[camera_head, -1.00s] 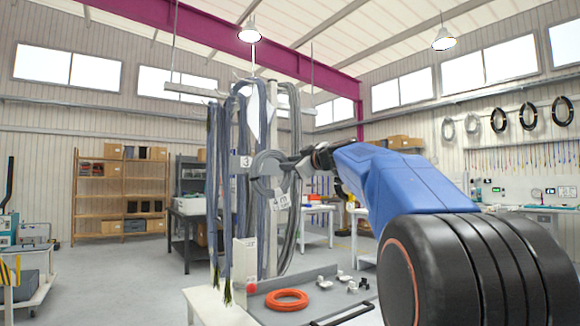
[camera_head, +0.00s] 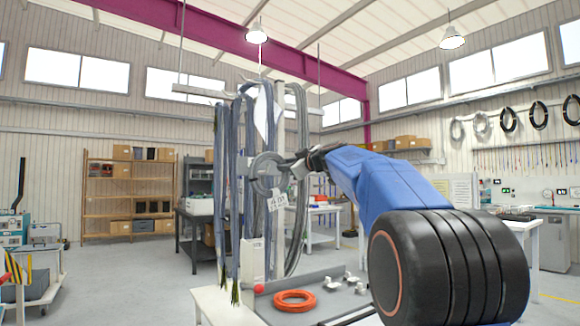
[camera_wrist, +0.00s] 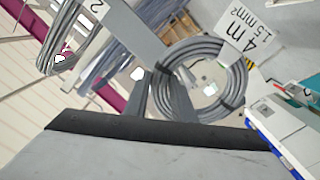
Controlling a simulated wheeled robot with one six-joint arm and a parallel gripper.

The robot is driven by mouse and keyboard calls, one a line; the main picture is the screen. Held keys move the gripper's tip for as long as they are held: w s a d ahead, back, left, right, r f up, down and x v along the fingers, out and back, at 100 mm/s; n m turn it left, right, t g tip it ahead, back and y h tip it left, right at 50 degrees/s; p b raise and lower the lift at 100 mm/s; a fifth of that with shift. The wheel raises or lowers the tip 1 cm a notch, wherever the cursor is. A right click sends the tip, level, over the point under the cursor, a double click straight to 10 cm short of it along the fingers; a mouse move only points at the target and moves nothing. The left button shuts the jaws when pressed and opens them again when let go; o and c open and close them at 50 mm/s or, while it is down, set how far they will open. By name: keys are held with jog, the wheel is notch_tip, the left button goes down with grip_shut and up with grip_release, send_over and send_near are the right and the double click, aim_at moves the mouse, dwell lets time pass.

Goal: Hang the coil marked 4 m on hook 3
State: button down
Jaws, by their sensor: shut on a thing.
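The grey cable coil marked 4 m (camera_head: 257,184) is held upright by my gripper (camera_head: 299,165), in front of the rack's hanging cable bundles. Its white tag (camera_head: 278,199) hangs at its lower right. In the wrist view the coil (camera_wrist: 236,88) and its tag (camera_wrist: 243,38), reading 4 m 1.5 mm², are close beyond the fingers of my gripper (camera_wrist: 164,88). The hook 3 plate does not show now; the coil appears to cover it. I cannot tell whether the coil touches the hook. A plate marked 2 (camera_wrist: 97,9) shows in the wrist view, near another grey coil (camera_wrist: 60,50).
Long cable bundles (camera_head: 228,190) hang from the rack left of the coil, very near it. Below, an orange coil (camera_head: 294,306) and small parts (camera_head: 354,282) lie on a grey work surface by a white box (camera_head: 252,262). Open floor lies to the left.

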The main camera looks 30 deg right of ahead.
jog(key=shift+w+a, duration=0.1)
jog(key=shift+w, duration=1.8)
jog(key=shift+w+f, duration=0.35)
jog(key=shift+f, duration=0.35)
jog(key=shift+w+f, duration=0.35)
jog(key=shift+f, duration=0.3)
jog(key=c, duration=0.8)
grip_release()
jog(key=shift+f, duration=0.1)
jog(key=shift+o, duration=0.2)
jog(key=shift+s, duration=0.1)
jog(key=s, duration=1)
jog(key=shift+s+d, duration=0.2)
jog(key=shift+s, duration=0.2)
